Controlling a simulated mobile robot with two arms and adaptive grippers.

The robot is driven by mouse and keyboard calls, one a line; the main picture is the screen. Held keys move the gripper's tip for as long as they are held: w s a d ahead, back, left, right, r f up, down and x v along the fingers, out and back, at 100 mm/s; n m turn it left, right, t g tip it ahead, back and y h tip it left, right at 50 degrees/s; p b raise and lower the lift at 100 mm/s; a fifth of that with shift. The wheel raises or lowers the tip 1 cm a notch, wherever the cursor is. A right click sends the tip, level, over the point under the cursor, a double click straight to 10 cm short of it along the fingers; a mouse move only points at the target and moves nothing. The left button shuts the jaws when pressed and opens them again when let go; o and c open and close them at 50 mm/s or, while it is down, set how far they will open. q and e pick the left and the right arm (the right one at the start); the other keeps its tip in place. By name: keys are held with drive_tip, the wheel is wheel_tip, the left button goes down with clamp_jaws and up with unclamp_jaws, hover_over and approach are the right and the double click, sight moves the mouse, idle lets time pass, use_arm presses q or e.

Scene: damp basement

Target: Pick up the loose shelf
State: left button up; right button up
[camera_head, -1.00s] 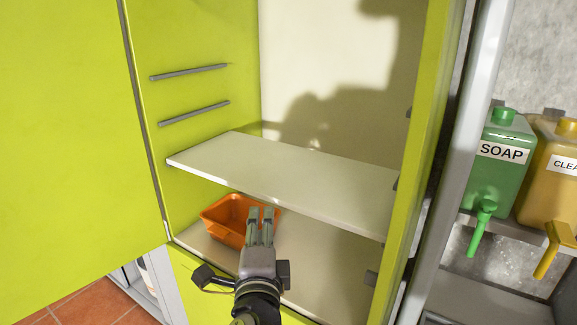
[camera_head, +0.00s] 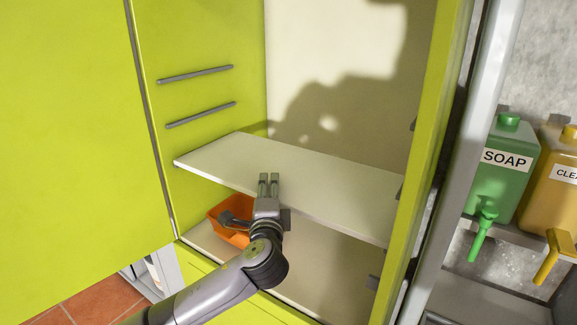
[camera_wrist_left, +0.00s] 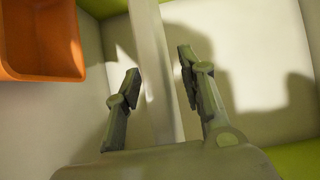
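The loose shelf (camera_head: 300,178) is a flat cream board lying level inside the green cabinet, across its width. My left gripper (camera_head: 268,182) is at the shelf's front edge, a little left of its middle. In the left wrist view the shelf (camera_wrist_left: 152,45) shows edge-on as a pale strip between the two fingers of the left gripper (camera_wrist_left: 158,68). The fingers are apart, one on each side of the strip, with gaps visible between them and it. My right gripper is in neither view.
An orange bin (camera_head: 216,213) stands on the cabinet floor below the shelf, partly behind my left arm. It also shows in the wrist view (camera_wrist_left: 40,40). Empty rails (camera_head: 200,115) line the left wall. The space above the shelf is clear. Soap bottles (camera_head: 503,170) stand outside, right.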

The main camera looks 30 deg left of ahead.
use_arm(q)
drive_tip(key=shift+x, duration=0.8)
drive_tip(key=shift+f, duration=0.1)
drive_tip(key=shift+d, duration=0.1)
drive_tip(key=shift+c, duration=0.4)
clamp_jaws()
